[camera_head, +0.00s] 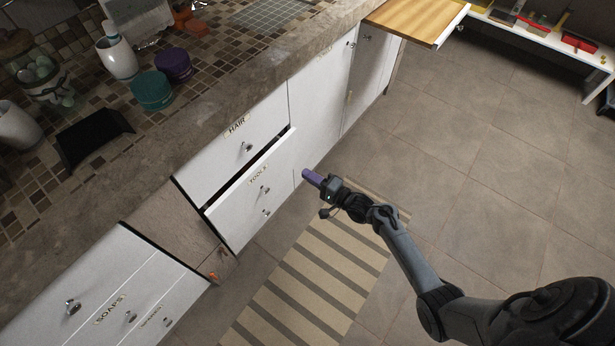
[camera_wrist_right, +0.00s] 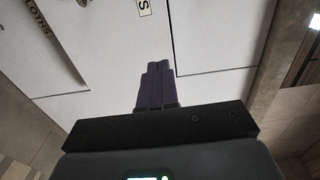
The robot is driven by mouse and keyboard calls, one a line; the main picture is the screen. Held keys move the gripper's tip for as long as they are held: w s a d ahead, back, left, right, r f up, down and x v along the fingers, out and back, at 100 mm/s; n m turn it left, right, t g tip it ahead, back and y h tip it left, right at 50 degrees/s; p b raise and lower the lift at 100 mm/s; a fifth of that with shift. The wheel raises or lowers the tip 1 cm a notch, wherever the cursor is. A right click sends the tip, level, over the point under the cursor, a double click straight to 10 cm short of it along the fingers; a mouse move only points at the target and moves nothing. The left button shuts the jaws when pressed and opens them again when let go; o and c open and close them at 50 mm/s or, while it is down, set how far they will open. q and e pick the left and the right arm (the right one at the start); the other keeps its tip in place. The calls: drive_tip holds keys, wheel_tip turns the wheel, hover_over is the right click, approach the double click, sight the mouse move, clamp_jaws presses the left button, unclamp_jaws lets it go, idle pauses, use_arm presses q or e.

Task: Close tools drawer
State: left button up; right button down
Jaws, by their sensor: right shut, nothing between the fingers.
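The tools drawer (camera_head: 238,218) is a white front labelled TOOLS with small metal knobs, under the HAIR drawer (camera_head: 212,170). It stands slightly open, with a dark gap along its top edge. My right gripper (camera_head: 308,177) has purple fingers, shut and empty. It is to the right of the tools drawer in the head view, apart from the knobs. In the right wrist view the shut fingers (camera_wrist_right: 155,85) point at white cabinet fronts (camera_wrist_right: 110,60). A label ending in S shows at the top there; the rest of it is cut off. My left gripper is not in view.
A striped rug (camera_head: 310,275) lies on the tiled floor below the cabinets. The stone countertop (camera_head: 150,165) holds jars and a black tray (camera_head: 92,137). The SOAPS cabinet (camera_head: 90,285) is at lower left. Floor to the right is open.

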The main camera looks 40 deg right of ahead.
drive_tip(key=b, duration=0.2)
approach(273, 156)
drive_tip(key=w+a, duration=0.1)
drive_tip(key=w, duration=0.1)
drive_tip(key=w+b, duration=0.2)
drive_tip(key=shift+w+f, duration=0.1)
drive_tip(key=shift+w, duration=0.25)
drive_tip(key=shift+b+x, duration=0.55)
drive_tip(key=shift+x, duration=0.3)
drive_tip(key=shift+w+a, duration=0.1)
drive_tip(key=shift+a, duration=0.2)
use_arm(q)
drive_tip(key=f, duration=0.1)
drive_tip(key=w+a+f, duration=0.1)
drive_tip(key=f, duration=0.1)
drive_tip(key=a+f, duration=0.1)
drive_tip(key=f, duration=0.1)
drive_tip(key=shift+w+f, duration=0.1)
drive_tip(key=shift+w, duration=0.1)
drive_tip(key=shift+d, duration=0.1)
use_arm(e)
drive_tip(key=shift+d, duration=0.15)
